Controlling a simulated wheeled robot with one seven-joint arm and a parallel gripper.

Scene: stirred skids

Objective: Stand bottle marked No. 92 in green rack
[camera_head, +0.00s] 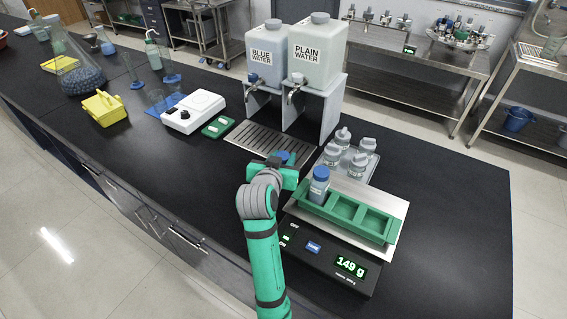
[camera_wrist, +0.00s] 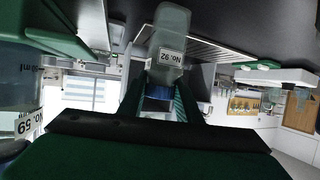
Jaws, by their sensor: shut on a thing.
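My gripper (camera_head: 280,170) is shut on a clear bottle with a blue cap. Its label reads No. 92 in the wrist view (camera_wrist: 172,50), with the cap (camera_wrist: 159,90) between the fingers. In the head view only the blue cap (camera_head: 282,157) shows; my arm hides the rest. The green rack (camera_head: 372,232) sits on a scale to the right of my gripper. Another blue-capped bottle (camera_head: 319,186) stands in its leftmost compartment; the middle and right compartments are empty. A bottle labelled No. 59 (camera_wrist: 22,127) shows at the left of the wrist view.
The scale (camera_head: 320,262) reads 149 g. A tray (camera_head: 370,180) of several grey-capped bottles stands behind the rack. Blue-water (camera_head: 265,70) and plain-water (camera_head: 317,68) dispensers stand behind a metal drip grate (camera_head: 250,145). The bench right of the scale is clear.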

